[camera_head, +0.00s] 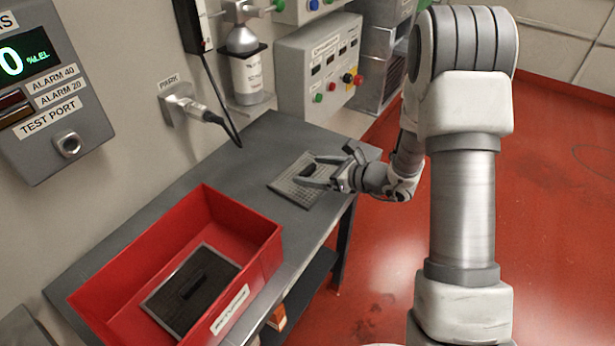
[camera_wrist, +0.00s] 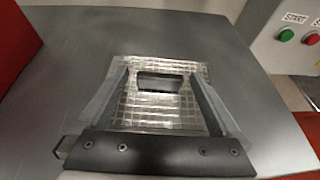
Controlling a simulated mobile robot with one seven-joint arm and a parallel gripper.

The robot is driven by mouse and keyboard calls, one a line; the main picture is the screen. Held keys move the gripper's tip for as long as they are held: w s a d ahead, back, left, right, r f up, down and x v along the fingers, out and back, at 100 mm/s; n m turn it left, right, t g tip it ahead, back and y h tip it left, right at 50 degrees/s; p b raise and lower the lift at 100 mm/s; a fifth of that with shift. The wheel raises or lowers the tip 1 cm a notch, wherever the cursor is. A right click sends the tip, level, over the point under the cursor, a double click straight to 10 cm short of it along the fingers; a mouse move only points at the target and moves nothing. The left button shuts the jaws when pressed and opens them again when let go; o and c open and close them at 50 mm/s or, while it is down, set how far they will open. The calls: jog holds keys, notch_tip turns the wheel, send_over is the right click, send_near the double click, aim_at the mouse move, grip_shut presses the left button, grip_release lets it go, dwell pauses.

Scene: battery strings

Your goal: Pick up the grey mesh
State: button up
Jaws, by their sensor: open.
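The grey mesh (camera_head: 287,186) is a flat square grid lying on the grey bench, near its far right end. In the wrist view the mesh (camera_wrist: 142,103) shows a dark raised rectangular block (camera_wrist: 160,82) at its middle. My gripper (camera_head: 312,171) is open over the mesh. In the wrist view my gripper (camera_wrist: 160,77) has one finger on each side of the dark block, with clear gaps between. The fingers hold nothing. How high the fingertips are above the mesh is hard to tell.
A red bin (camera_head: 242,222) stands on the near part of the bench (camera_head: 258,152), with a dark framed panel (camera_head: 189,289) inside. A control box with buttons (camera_head: 316,72) and a bottle (camera_head: 246,72) are at the wall. A cable hangs from a wall socket (camera_head: 183,105).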

jog(key=shift+w+a+f, duration=0.1)
jog(key=shift+w+a, duration=0.1)
jog(key=shift+a, duration=0.05)
grip_shut()
dwell(0.3)
